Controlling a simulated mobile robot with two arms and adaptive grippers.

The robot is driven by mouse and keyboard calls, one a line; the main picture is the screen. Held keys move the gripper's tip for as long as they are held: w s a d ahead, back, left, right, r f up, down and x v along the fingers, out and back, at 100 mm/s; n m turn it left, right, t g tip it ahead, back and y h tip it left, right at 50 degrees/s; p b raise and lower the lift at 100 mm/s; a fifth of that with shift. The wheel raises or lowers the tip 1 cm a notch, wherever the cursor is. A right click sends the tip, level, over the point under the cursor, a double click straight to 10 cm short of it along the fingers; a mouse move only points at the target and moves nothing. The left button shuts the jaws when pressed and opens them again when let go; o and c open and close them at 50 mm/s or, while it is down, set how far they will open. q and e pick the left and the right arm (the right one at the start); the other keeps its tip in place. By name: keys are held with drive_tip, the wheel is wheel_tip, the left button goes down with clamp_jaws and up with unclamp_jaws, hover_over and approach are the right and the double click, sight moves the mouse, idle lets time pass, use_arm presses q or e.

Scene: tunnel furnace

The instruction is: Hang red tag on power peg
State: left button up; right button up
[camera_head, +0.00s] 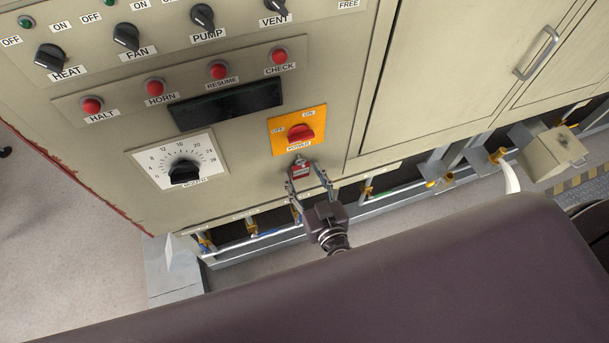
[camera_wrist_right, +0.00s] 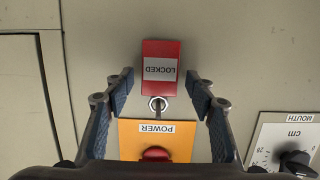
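The red tag (camera_head: 301,171) hangs on the panel just below the orange power switch plate (camera_head: 283,146). In the right wrist view, which is upside down, the red tag (camera_wrist_right: 161,54) has a pale LOCKED label. A metal ring or peg (camera_wrist_right: 158,103) shows between the tag and the orange plate (camera_wrist_right: 130,142). My right gripper (camera_head: 307,182) is in front of the panel at the tag. My left gripper is not in view.
Left of the tag is a dial (camera_head: 184,172) on a white plate. Red buttons (camera_head: 219,70) and black knobs (camera_head: 203,17) are above. Closed cabinet doors (camera_head: 450,75) are to the right. Pipes and valves (camera_head: 367,190) run along the panel's lower edge.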

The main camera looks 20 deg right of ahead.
drive_tip(key=shift+s, duration=0.1)
drive_tip(key=v, duration=1.2)
drive_tip(key=s+d+f+n+g+y, duration=0.1)
drive_tip(key=s+f+n+g, duration=0.15)
drive_tip(key=f, duration=0.95)
drive_tip(key=s+f+n+g+y, duration=0.1)
drive_tip(key=s+f+g, duration=0.15)
drive_tip(key=f, duration=0.95)
drive_tip(key=s+d+f+g+h, duration=0.1)
drive_tip(key=s+d+f+g, duration=0.3)
drive_tip(key=s+f, duration=0.5)
drive_tip(key=s+d+f+m+g+h, duration=0.1)
drive_tip(key=s+d+f+g, duration=0.3)
drive_tip(key=s+f, duration=0.5)
drive_tip(key=s+g, duration=0.1)
drive_tip(key=s, duration=0.2)
drive_tip(key=shift+d+g+h, duration=0.3)
drive_tip(key=shift+d, duration=0.1)
drive_tip(key=shift+s+m, duration=0.1)
drive_tip(key=shift+m, duration=0.15)
